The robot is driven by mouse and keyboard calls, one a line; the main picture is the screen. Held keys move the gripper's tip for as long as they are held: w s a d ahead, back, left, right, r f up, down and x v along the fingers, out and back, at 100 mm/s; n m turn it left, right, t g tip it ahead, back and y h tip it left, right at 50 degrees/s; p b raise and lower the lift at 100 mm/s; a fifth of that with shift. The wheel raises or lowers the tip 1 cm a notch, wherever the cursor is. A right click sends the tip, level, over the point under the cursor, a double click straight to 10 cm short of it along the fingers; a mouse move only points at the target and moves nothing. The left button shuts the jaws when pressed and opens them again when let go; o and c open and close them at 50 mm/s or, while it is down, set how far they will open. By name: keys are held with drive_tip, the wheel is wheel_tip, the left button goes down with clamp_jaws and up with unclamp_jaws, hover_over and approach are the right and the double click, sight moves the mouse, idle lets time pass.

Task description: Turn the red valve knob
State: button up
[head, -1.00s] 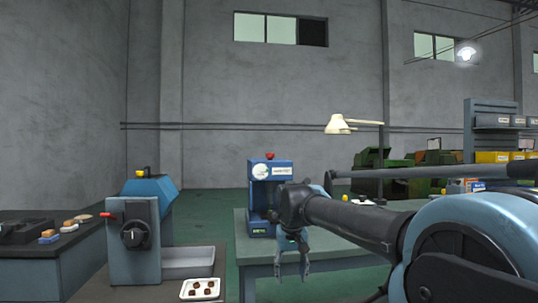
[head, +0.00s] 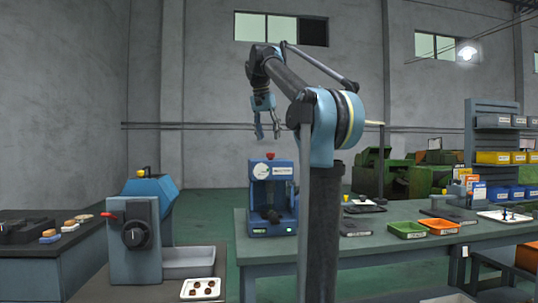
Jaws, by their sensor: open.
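A small red knob (head: 270,156) sits on top of a blue machine (head: 285,190) with a round white gauge on its front. The machine stands at the left end of a long grey-green workbench (head: 262,248). My gripper (head: 268,136) hangs with its fingers pointing down, just above the red knob in the picture. Its fingers are apart and nothing is between them. How far apart in depth the gripper and knob are, I cannot tell.
A grey machine (head: 122,262) with a black dial and red-tipped lever stands at the left, near a white tray (head: 200,296) of small brown pieces. Green (head: 407,236) and orange (head: 440,233) trays lie on the workbench. Shelves with bins (head: 494,95) stand at the right.

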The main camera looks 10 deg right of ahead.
sight(271, 156)
drive_tip(key=w+a+r+m, duration=0.2)
drive_tip(key=w+r, duration=0.4)
drive_tip(key=r, duration=0.2)
drive_tip(key=shift+h, duration=0.4)
drive_tip(key=x, duration=1.7)
drive_tip(key=shift+w+a+r, duration=0.1)
drive_tip(key=shift+w, duration=0.25)
drive_tip(key=shift+c, duration=0.4)
drive_tip(key=c, duration=0.9)
